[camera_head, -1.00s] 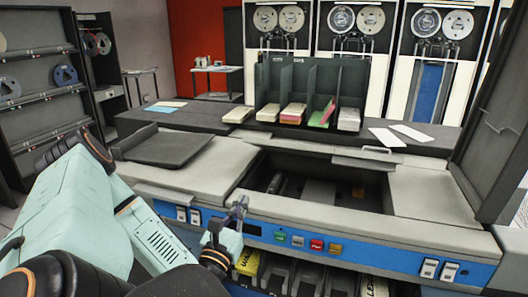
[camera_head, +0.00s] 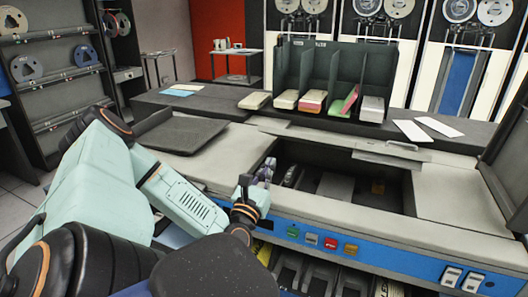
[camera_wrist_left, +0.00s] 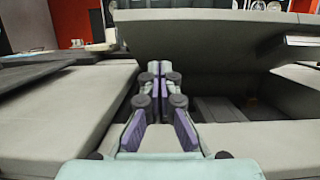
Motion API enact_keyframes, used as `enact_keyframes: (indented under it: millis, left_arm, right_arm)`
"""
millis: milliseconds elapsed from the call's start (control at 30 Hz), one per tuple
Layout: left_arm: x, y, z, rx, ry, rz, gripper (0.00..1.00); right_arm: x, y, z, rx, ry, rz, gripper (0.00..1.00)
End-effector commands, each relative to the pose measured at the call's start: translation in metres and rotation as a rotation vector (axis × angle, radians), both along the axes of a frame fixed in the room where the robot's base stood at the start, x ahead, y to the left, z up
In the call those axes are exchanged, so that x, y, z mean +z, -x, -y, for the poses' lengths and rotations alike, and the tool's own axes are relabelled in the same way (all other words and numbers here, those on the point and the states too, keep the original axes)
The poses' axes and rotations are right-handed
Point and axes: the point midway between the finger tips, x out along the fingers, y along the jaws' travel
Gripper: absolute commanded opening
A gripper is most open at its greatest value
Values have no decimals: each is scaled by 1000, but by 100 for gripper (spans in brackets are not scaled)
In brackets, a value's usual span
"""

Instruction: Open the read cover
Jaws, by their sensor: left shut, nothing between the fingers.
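The grey card machine (camera_head: 200,160) has a dark rectangular opening (camera_head: 340,188) in its top. A grey panel that looks like the read cover (camera_head: 390,160) is at the back edge of the opening, with a handle on it. In the left wrist view the panel (camera_wrist_left: 200,40) spans the top, tilted up above the opening. My left gripper (camera_head: 262,172) is at the opening's front left corner, fingers together and empty. In the wrist view its fingers (camera_wrist_left: 160,72) point toward the panel; whether they touch it I cannot tell. My right gripper is not in view.
A dark card rack (camera_head: 330,80) with card stacks stands behind the opening. A dark flat plate (camera_head: 180,135) lies on the left top. A blue strip with coloured buttons (camera_head: 330,243) runs along the front. A dark upright panel (camera_head: 510,155) rises at the right.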

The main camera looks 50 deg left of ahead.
Motion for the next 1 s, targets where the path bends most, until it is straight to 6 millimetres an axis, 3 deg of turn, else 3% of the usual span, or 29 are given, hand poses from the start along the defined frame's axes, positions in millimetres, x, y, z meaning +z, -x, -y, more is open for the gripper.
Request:
enact_keyframes:
  millis: [133, 333, 533, 1000]
  left_arm:
    - [8, -26, -13, -5, -8, 1, 0]
    - [32, -37, -21, -4, -4, -1, 0]
    - [42, -43, -25, -3, -3, -2, 0]
    - [43, -43, -26, -2, -1, -3, 0]
  right_arm:
    - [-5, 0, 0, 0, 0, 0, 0]
    - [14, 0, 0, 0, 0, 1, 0]
    - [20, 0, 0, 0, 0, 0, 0]
    - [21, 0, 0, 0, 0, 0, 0]
